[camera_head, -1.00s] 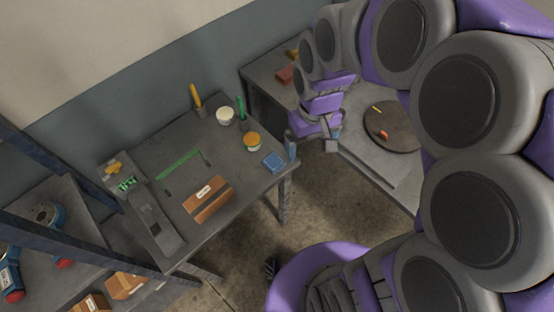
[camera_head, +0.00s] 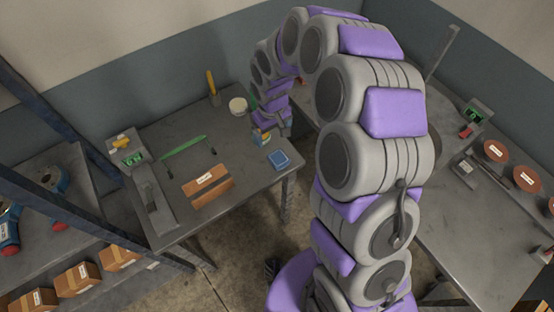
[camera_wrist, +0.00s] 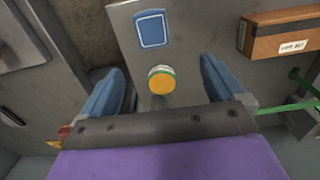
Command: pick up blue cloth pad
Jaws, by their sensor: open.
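The blue cloth pad (camera_head: 279,159) lies flat near the front right corner of the grey table. In the wrist view the blue cloth pad (camera_wrist: 152,29) shows near the top, beyond the fingertips and apart from them. My gripper (camera_head: 272,136) is above the table's right side, just behind the pad. In the wrist view my gripper (camera_wrist: 162,80) is open, its two blue fingers spread with nothing held between them. A jar with an orange lid (camera_wrist: 162,80) shows between the fingers, below them. In the head view the gripper partly hides that jar.
A cardboard box (camera_head: 208,186) lies left of the pad on the table (camera_head: 238,195). A white tub (camera_head: 238,106) and a yellow-handled tool (camera_head: 212,84) stand at the back. A green bar (camera_head: 184,146) lies behind the box. Another bench (camera_head: 465,205) stands to the right.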

